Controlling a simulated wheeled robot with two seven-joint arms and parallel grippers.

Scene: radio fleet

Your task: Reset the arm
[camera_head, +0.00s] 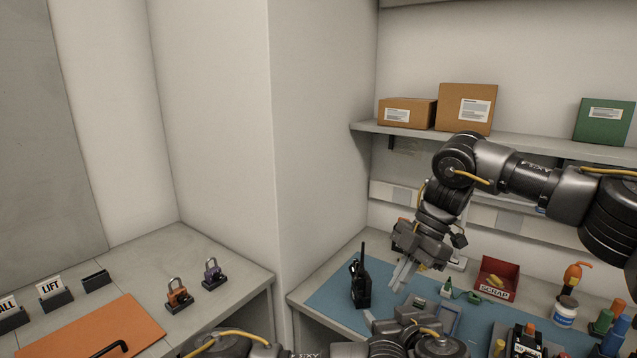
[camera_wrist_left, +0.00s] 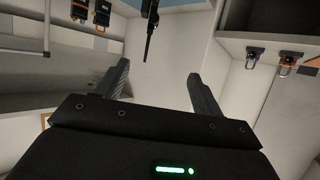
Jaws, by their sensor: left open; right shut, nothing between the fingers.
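My right arm enters the head view from the right. Its gripper (camera_head: 402,276) points down over the blue mat, with its fingers together and nothing between them. My left arm lies low along the bottom edge of the head view, and its gripper (camera_head: 402,324) is partly cut off there, near the bench's front edge. In the left wrist view the left gripper (camera_wrist_left: 158,72) shows two fingers spread wide with nothing between them. A black handheld radio (camera_head: 361,283) stands upright on the mat, left of the right gripper. It also shows in the left wrist view (camera_wrist_left: 150,33).
The blue mat (camera_head: 327,297) holds a red scrap bin (camera_head: 497,279) and several tools at right. Boxes (camera_head: 466,108) stand on a shelf above. Two padlocks (camera_head: 178,294) (camera_head: 213,274) stand on the left counter beside an orange mat (camera_head: 75,335). A wall corner juts between the benches.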

